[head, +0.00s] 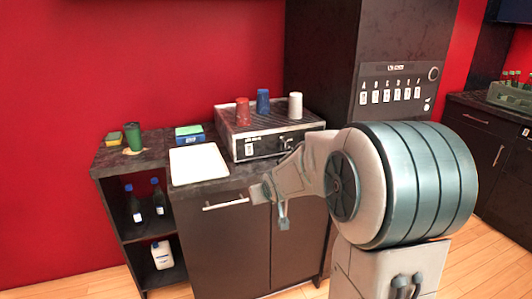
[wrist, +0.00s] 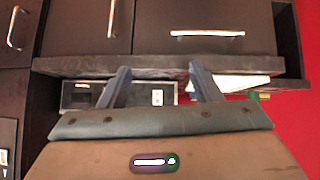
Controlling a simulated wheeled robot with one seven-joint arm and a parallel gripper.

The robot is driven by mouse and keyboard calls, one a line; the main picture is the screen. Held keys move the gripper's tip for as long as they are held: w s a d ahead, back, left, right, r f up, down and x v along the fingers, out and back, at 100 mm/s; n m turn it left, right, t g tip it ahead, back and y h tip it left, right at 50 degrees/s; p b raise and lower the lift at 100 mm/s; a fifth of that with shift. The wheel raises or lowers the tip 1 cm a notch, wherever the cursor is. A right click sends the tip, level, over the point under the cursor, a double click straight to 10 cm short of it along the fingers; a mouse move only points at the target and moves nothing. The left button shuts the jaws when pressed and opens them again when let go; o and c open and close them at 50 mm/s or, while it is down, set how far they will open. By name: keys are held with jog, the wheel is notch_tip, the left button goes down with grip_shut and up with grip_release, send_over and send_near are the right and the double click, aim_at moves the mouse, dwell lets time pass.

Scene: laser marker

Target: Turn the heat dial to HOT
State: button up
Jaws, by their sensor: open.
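A low silver-and-black machine (head: 247,129) sits on the counter, with a dark control panel (head: 265,147) on its front. The panel carries a pale switch plate (head: 249,149), and a small knob-like part (head: 284,143) shows just above my arm. No HOT marking is readable, and I cannot tell for sure which part is the heat dial. My gripper (head: 272,204) is open and empty in front of the cabinet, below the panel and apart from it. In the wrist view my gripper's fingers (wrist: 162,87) stand apart, with the panel (wrist: 135,94) and switch plate (wrist: 157,97) between them, beyond the counter edge.
Red, blue and white cups (head: 263,101) stand on the machine. A white tray (head: 198,164) and a blue-green box (head: 189,134) are to its left. The counter edge and cabinet handle (head: 226,203) are close to my gripper. A tall dark unit (head: 395,50) stands right.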

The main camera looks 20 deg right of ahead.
jog(key=w+d+f+m+t+y+b, duration=0.1)
jog(key=w+d+f+t+b, duration=0.25)
jog(key=w+d, duration=0.45)
jog(key=m+t+h, duration=0.1)
jog(key=m+t, duration=0.2)
jog(key=t, duration=0.2)
send_near(285, 147)
jog(key=shift+n, duration=0.3)
jog(key=w, duration=0.9)
jog(key=shift+w+d+f, duration=0.1)
jog(key=shift+w+d, duration=0.05)
jog(key=shift+d, duration=0.15)
